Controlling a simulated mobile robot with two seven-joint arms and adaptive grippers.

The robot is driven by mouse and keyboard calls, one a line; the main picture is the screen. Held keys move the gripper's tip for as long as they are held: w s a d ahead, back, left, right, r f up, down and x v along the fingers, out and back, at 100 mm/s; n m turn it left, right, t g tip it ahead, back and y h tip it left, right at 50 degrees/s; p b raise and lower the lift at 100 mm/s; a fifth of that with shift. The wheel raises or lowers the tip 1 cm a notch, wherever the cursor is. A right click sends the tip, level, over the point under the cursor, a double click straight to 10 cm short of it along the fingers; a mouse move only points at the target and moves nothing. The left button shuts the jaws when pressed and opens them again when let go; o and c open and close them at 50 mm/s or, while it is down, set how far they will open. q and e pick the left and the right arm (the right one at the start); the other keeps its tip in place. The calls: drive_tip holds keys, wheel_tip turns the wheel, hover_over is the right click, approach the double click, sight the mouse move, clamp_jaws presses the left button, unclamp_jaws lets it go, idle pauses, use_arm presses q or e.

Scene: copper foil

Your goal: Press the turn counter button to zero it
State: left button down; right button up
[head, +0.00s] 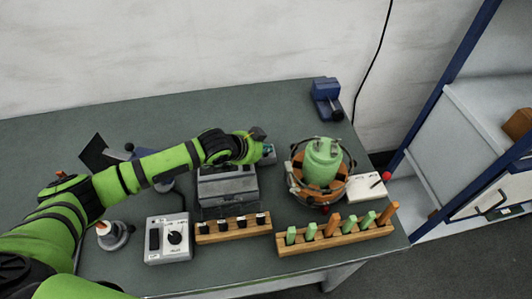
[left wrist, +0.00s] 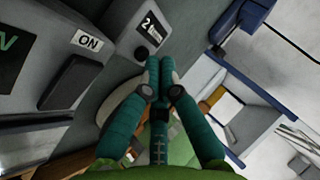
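A grey machine (head: 227,187) stands at the middle of the table. In the left wrist view, a grey housing (left wrist: 165,20) carries a label with a large "2" and smaller print too blurred to read. A small dark round button (left wrist: 142,53) sits below that label; I take this to be the turn counter. My left gripper (head: 266,151) is over the right end of the machine. In the left wrist view its teal fingers (left wrist: 159,65) are together with nothing visible between them. The tips appear close beside the button; contact cannot be told. My right gripper is not in view.
A green-topped round pot (head: 322,165) stands just right of the gripper. A wooden rack (head: 340,240) with green and orange pegs is in front. A white switch box (head: 168,238), a blue vise (head: 326,98) and a white box with a red knob (head: 366,187) stand around.

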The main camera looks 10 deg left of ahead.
use_arm(q)
drive_tip(key=shift+f, duration=0.4)
idle(0.6)
drive_tip(key=shift+r, duration=0.1)
drive_tip(key=shift+r+p, duration=0.7)
drive_tip(key=shift+p, duration=0.05)
wheel_tip(320, 180, up, 5)
drive_tip(key=p, duration=0.5)
drive_tip(key=shift+r, duration=0.1)
idle(0.6)
